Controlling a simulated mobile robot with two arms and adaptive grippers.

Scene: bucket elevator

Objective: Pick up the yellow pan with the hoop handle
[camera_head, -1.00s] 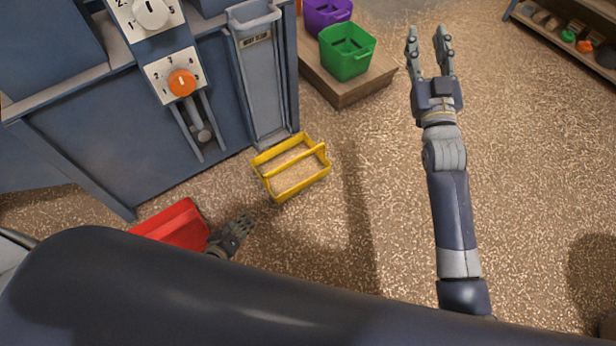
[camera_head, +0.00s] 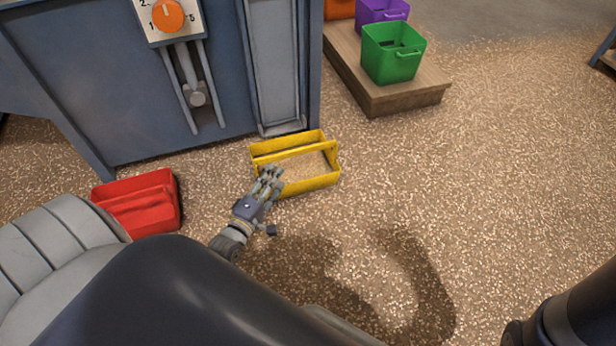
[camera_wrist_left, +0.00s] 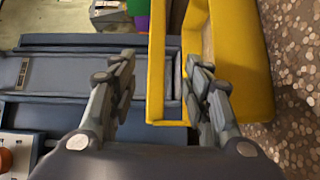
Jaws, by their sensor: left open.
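The yellow pan (camera_head: 312,185) stands upright on the floor in front of the blue machine, with its hoop handle (camera_head: 290,153) running across above it. My left gripper (camera_head: 271,178) is open at the near left side of the pan, its fingers pointing toward it and overlapping its near edge in the head view. In the left wrist view, a yellow strip of the pan (camera_wrist_left: 157,60) shows between the open fingers of the left gripper (camera_wrist_left: 158,72). Whether it is handle or wall, and whether anything touches, I cannot tell. My right gripper is out of view.
A red pan (camera_head: 150,228) stands on the floor to the left. The blue machine (camera_head: 110,95) with an orange dial (camera_head: 168,15) rises behind. A green bin (camera_head: 392,62) and a purple bin (camera_head: 380,12) stand on a wooden platform (camera_head: 405,98). The floor to the right is clear.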

